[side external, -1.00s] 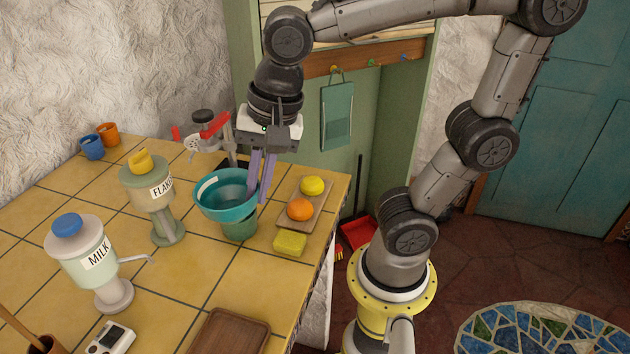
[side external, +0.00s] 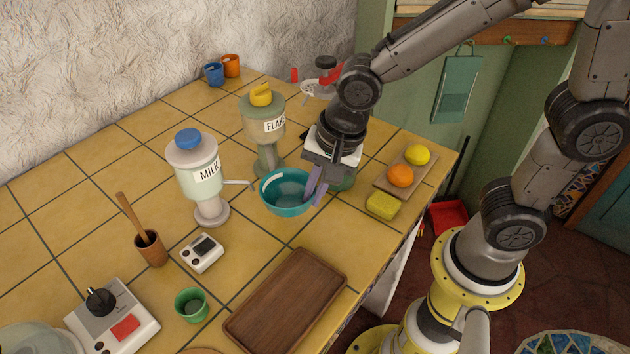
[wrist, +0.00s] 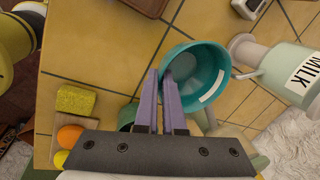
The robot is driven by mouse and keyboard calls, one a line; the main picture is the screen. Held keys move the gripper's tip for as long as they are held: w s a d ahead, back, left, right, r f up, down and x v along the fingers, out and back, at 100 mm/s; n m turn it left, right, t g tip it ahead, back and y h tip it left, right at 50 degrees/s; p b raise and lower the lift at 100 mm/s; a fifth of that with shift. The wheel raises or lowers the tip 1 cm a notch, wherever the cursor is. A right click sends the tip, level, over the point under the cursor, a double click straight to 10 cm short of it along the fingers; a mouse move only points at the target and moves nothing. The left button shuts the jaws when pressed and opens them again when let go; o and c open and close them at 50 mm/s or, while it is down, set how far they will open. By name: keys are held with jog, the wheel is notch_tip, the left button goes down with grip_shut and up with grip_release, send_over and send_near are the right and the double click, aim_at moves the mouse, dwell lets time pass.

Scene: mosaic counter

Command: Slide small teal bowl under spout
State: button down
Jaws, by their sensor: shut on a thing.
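The milk dispenser (side external: 197,178) has a blue knob and stands left of the bowl. Its thin spout (side external: 238,183) points at the bowl, and the tip is close to the left rim. I cannot tell whether the bowl rests on the counter.
The flakes dispenser (side external: 264,128) stands behind the bowl. A green vessel (side external: 345,181) is partly hidden behind my gripper. A yellow sponge (side external: 383,206) and a fruit board (side external: 386,187) lie right. A wooden tray (side external: 288,300) is in front, and a white timer (side external: 202,253) front left.

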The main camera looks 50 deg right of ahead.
aim_at(299, 200)
jog(key=shift+f, duration=2.2)
jog(key=shift+w+r, duration=0.1)
jog(key=shift+w, duration=1.55)
jog(key=shift+f, duration=0.2)
jog(key=c, duration=0.9)
grip_release()
jog(key=shift+c, duration=0.2)
jog(key=shift+r, duration=0.15)
jog(key=shift+r, duration=3.4)
